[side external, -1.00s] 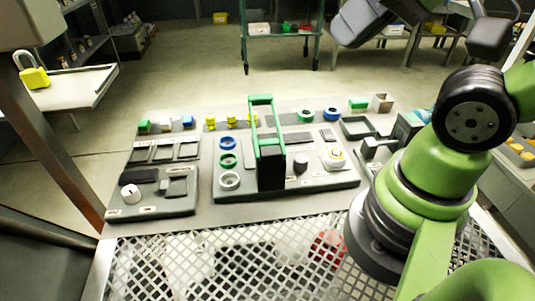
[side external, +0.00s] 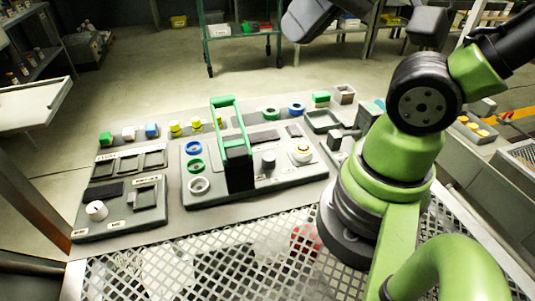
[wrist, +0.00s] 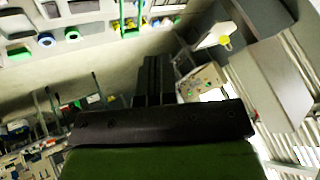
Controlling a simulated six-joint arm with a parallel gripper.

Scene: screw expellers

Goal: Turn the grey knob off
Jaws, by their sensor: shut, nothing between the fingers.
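Nothing touches the knob. My gripper (wrist: 153,65) shows in the wrist view with its two dark fingers together and empty. It is in the air, well away from the panels. The side external view does not show its fingers. I cannot make out the grey knob in the wrist view.
The left panel (side external: 150,228) carries a white knob (side external: 96,210). Blue, green and white rings sit left of the tall handle, which rises beside the grey knob. Small coloured blocks and an open tray (side external: 322,121) line the back. A metal grating (side external: 210,255) lies in front.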

